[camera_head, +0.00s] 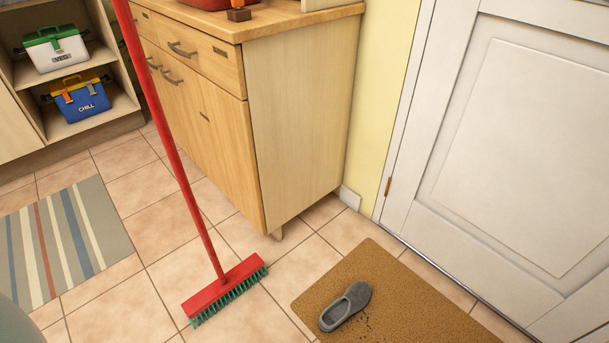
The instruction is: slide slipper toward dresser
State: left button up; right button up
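A grey slipper (345,307) lies on a brown doormat (415,295) at the lower middle right, its opening facing up. A wooden dresser (300,125) with drawers and a door stands behind it, up and to the left. A red broom (224,289) with green bristles stands on the tiles left of the slipper, apart from it. Its long red handle (165,125) leans up to the top left, out of the picture. Neither of my grippers shows, so what holds the broom, if anything, is hidden.
A white door (530,150) is at the right behind the mat. A striped rug (65,240) lies at the left. Shelves hold a green-lidded cooler (55,50) and a blue cooler (82,100). Bare tiles lie between the mat and the dresser. Dark specks lie near the slipper.

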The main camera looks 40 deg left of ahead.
aim_at(357, 296)
jog(key=u, duration=0.7)
